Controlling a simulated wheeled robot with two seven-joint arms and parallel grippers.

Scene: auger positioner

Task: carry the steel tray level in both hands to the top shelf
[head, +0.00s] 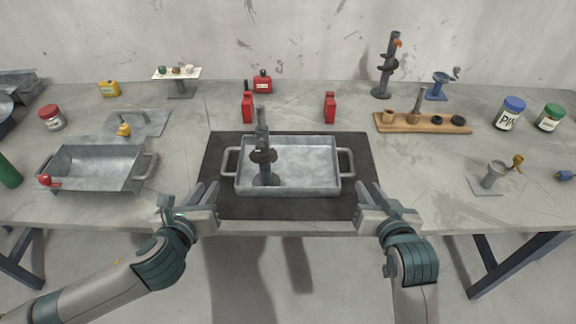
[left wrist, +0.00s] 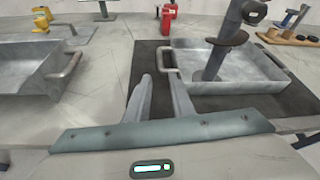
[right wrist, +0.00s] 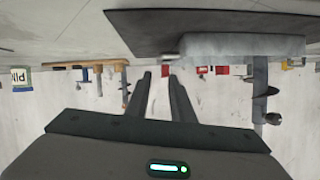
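The steel tray (head: 310,180) lies on a dark mat (head: 225,208) in the middle of the table, with a loop handle at each end. An auger-like upright post (head: 263,150) stands inside its left part. My left gripper (head: 208,192) is open and empty, just left of and in front of the tray's left handle (head: 229,160); it also shows in the left wrist view (left wrist: 162,90). My right gripper (head: 371,193) is open and empty, in front of and right of the right handle (head: 346,162). The right wrist view (right wrist: 160,80) looks upside down, with both fingers apart.
A second steel tray (head: 97,165) with handles sits at the left. Two red blocks (head: 248,107) (head: 330,107) stand behind the mat. A wooden rack (head: 422,123), a crank device (head: 492,175) and jars (head: 509,113) are at the right. A small raised stand (head: 177,73) is at the back left.

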